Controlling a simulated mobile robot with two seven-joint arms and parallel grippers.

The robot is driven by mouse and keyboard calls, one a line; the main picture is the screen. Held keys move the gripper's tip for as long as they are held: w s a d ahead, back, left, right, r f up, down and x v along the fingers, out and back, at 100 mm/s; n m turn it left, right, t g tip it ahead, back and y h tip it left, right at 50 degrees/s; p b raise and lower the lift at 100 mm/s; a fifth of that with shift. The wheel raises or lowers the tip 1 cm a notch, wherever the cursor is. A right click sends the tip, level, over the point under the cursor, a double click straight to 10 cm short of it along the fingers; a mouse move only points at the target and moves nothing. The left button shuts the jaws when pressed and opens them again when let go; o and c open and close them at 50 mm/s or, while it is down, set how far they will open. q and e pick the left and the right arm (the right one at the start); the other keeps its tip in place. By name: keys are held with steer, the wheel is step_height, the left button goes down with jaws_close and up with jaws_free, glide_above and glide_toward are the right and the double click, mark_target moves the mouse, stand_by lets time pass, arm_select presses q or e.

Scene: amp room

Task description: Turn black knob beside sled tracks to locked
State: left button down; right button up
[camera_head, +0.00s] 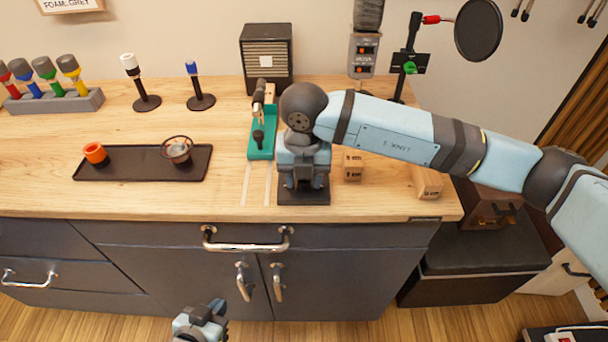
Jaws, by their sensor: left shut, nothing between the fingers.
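A teal sled (261,152) with an upright black-topped post (258,137) stands at the far end of two pale sled tracks (248,186). A dark square base (303,198) lies just right of the tracks, near the counter's front edge. My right gripper (302,184) points down over this base. The black knob cannot be made out apart from the gripper, and which way it is turned is hidden. Whether the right fingers are open or shut is unclear. My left gripper (210,312) is low in front of the cabinet, shut and empty, away from the counter.
A dark tray (128,174) with an orange cup (95,154) and a small basket (177,150) lies left. Small wooden blocks (352,166) stand right of the base. A speaker (266,58) and microphone stands are behind. The wooden counter (222,120) has free room left of the tracks.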

steer(key=shift+o, duration=0.7)
step_height(320, 180, up, 14)
steer(key=shift+f, duration=0.15)
